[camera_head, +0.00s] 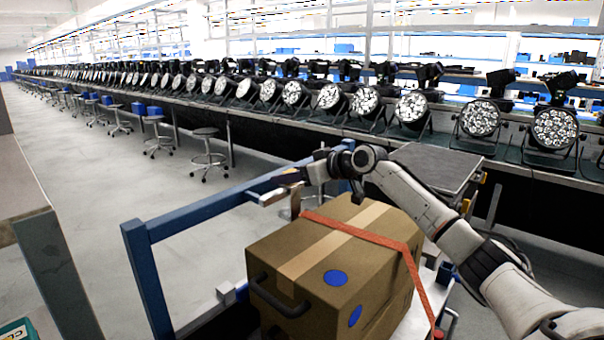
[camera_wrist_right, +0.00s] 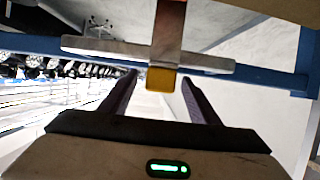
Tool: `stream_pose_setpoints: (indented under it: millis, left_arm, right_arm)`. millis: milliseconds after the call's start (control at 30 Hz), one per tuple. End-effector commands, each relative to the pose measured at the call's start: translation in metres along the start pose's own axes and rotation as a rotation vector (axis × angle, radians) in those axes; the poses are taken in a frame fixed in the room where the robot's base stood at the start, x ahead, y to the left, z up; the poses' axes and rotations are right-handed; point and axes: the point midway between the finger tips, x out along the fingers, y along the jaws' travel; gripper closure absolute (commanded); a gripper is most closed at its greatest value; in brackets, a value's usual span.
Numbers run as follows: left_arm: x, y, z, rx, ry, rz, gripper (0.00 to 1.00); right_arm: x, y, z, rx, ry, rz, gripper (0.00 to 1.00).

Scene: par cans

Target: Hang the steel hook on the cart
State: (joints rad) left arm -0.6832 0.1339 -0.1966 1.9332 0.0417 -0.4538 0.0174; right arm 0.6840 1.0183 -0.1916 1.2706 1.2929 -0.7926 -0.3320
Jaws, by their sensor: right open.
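The steel hook (camera_head: 272,197) is at the blue top rail of the cart (camera_head: 205,211), by the far end of the box. In the right wrist view its grey crossbar (camera_wrist_right: 105,47) lies across the blue rail (camera_wrist_right: 275,78), and a shank with a yellow end (camera_wrist_right: 160,78) points back between my fingers. I cannot tell whether the hook is seated on the rail or just in front of it. My right gripper (camera_head: 290,180) is open around the yellow end, with a gap on each side (camera_wrist_right: 160,90). My left gripper is not in view.
A cardboard box (camera_head: 325,265) with an orange strap (camera_head: 355,231) over it sits on the cart. A long bench with several par cans (camera_head: 480,118) runs behind. Stools (camera_head: 207,150) stand along it. The floor at left (camera_head: 90,175) is mostly clear.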

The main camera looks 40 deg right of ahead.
Motion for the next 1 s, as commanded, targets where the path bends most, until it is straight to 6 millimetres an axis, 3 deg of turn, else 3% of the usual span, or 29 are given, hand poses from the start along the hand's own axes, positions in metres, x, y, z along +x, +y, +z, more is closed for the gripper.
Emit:
stream_pose_setpoints:
  millis: [500,700,1000]
  left_arm:
    - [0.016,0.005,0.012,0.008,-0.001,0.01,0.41]
    - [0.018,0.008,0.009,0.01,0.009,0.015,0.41]
    - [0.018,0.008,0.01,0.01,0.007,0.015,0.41]
  right_arm:
    - [-0.079,0.001,0.004,-0.002,-0.003,0.002,0.44]
    - [-0.093,0.0,0.001,-0.003,-0.001,0.001,0.44]
    - [-0.096,-0.001,-0.001,-0.002,0.0,-0.001,0.44]
